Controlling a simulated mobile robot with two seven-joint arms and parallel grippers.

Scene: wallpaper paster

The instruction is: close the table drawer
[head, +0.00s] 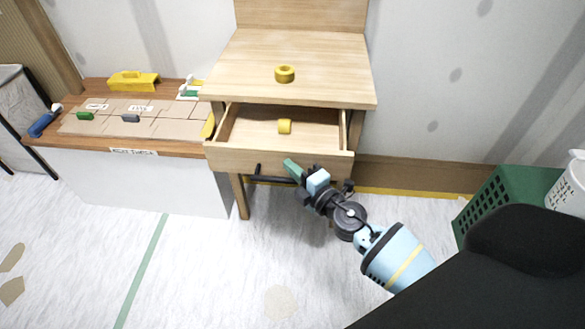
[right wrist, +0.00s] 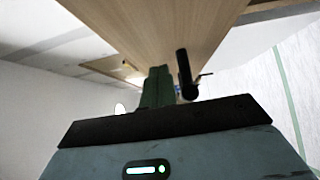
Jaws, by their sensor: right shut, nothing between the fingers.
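The wooden table (head: 300,65) stands against the wall, and its drawer (head: 262,160) is pulled open toward me. A yellow roll (head: 285,126) lies inside the drawer. A dark bar handle (head: 270,179) shows at the lower front of the drawer; it also shows as a black bar in the right wrist view (right wrist: 187,75). My right gripper (head: 292,168) is shut and empty, its green fingers close to the drawer front, right of the handle. In the right wrist view the green fingers (right wrist: 157,85) are together beside the handle; contact cannot be told. My left gripper is not in view.
Another yellow roll (head: 285,74) sits on the tabletop. A low workbench (head: 60,148) with tools and a cardboard sheet stands to the left. A green crate (head: 497,200) and a white bucket (head: 569,190) are at the right. The floor in front is mostly clear.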

